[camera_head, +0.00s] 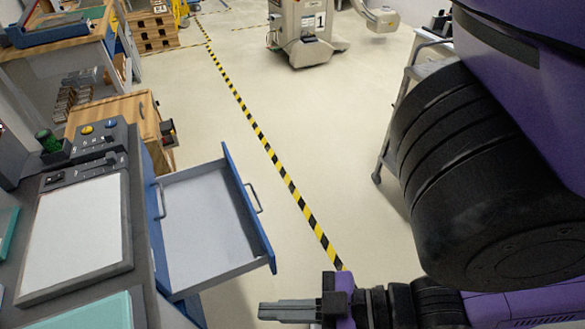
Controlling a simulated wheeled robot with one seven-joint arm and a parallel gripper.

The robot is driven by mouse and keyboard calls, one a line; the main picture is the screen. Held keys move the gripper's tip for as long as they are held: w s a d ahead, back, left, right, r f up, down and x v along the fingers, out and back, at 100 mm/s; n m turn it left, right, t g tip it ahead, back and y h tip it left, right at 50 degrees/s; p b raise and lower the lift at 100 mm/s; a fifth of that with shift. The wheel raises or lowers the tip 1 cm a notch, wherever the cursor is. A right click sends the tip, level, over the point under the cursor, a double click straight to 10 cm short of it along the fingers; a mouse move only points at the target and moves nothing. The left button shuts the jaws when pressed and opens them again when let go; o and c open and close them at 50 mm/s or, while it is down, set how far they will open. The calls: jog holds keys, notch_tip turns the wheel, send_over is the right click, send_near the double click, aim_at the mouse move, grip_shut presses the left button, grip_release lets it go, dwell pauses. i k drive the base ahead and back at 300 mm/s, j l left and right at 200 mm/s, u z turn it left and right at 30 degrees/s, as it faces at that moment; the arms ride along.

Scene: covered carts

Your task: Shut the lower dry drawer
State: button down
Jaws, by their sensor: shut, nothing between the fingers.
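An open drawer with a grey, empty inside (205,235) sticks out to the right from the blue-sided cabinet at left. Its blue front (248,210) carries a metal bar handle (252,196) on the outer face. I cannot tell from this view whether it is the lower dry drawer; no label shows. My gripper (265,311) is at the bottom edge of the head view, fingers shut and pointing left. It holds nothing and lies below the drawer's near front corner in the picture, with a gap between.
The cabinet top (75,235) bears a white panel and a control strip with knobs. A wooden cabinet (125,115) stands behind it. A striped floor line (270,155) runs past the drawer over clear floor. A grey machine (305,30) stands far off; a metal step frame (400,110) is at right.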

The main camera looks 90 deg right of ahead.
aim_at(214, 235)
jog(key=k+l+z, duration=0.1)
jog(key=l, duration=0.2)
jog(key=k+l+z, duration=0.25)
jog(key=l, duration=0.4)
jog(key=k+l+z, duration=0.1)
jog(key=k+l, duration=0.15)
jog(key=k+l+z, duration=0.1)
jog(key=l, duration=0.3)
jog(key=i+j+z, duration=0.25)
jog(key=j, duration=0.2)
